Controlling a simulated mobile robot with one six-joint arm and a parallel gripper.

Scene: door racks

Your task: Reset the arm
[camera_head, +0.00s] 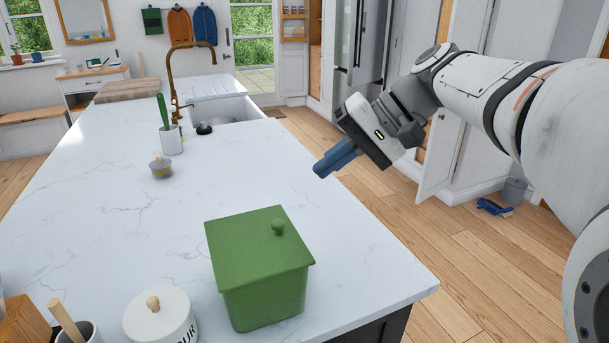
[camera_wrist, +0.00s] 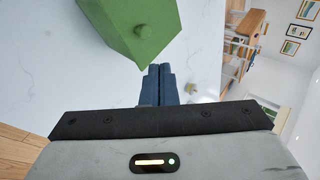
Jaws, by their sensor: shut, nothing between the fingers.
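My gripper (camera_head: 322,172) is at the end of my arm, which reaches in from the right side of the head view. Its blue fingers are together and empty, pointing left and down over the right edge of the white marble counter (camera_head: 140,215). In the wrist view the two fingers (camera_wrist: 160,70) lie side by side with nothing between them. A green lidded box (camera_head: 262,270) stands on the counter below and left of my gripper, apart from it. The box also shows in the wrist view (camera_wrist: 140,25).
A white lidded jar (camera_head: 160,318) stands left of the box. A small glass jar (camera_head: 161,168), a white cup (camera_head: 171,140) and a brass tap (camera_head: 172,75) are farther back. An open cabinet door (camera_head: 440,150) stands beyond my gripper. A blue brush (camera_head: 495,208) lies on the wooden floor.

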